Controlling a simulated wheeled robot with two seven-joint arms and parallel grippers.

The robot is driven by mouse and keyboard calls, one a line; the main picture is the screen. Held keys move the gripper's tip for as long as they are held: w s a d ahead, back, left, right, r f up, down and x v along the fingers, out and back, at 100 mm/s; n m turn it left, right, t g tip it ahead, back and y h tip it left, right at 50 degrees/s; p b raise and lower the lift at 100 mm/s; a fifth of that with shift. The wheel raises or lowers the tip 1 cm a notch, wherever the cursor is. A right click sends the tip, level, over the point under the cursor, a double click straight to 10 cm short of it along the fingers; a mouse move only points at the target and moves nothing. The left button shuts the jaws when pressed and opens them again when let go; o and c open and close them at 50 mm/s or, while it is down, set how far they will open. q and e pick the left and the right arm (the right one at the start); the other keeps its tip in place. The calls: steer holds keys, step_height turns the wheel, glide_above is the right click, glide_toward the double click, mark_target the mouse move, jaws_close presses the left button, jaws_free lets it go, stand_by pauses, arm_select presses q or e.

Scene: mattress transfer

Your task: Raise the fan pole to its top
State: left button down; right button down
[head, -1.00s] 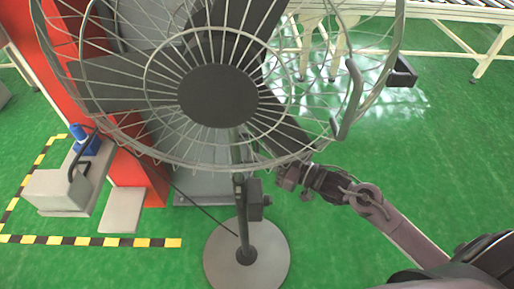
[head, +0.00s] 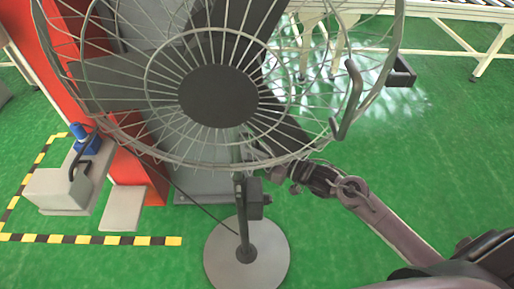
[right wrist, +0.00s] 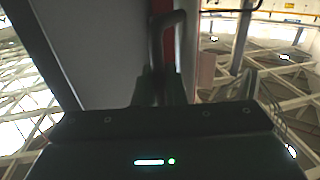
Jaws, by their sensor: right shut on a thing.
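The fan (head: 218,95), with a round wire cage and dark hub, fills the upper middle of the head view. Its upright fan pole (head: 241,205) carries a dark clamp block (head: 255,192) and stands on a round grey base (head: 246,258). My right gripper (head: 262,160) reaches in from the right, just below the cage at the upper pole. The cage partly hides its fingertips. In the right wrist view, the fingers (right wrist: 163,90) are shut on a dark bar with a bent top, which looks like part of the fan pole. My left gripper is not in view.
A red and grey machine (head: 140,165) stands behind and left of the fan. A grey unit with a blue top (head: 75,175) is at the left, inside yellow-black floor tape (head: 90,240). A conveyor (head: 450,12) runs at the back right. Green floor is clear right of the base.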

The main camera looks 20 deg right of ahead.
steer(key=shift+r, duration=0.15)
step_height(320, 180, up, 17)
steer(key=p, duration=1.4)
steer(key=shift+w, duration=0.15)
steer(key=c, duration=1.7)
jaws_free()
steer(key=shift+c, duration=0.2)
steer(key=shift+o, duration=0.5)
steer(key=shift+f, duration=0.25)
steer(key=shift+s+f, duration=0.1)
steer(key=shift+s, duration=0.1)
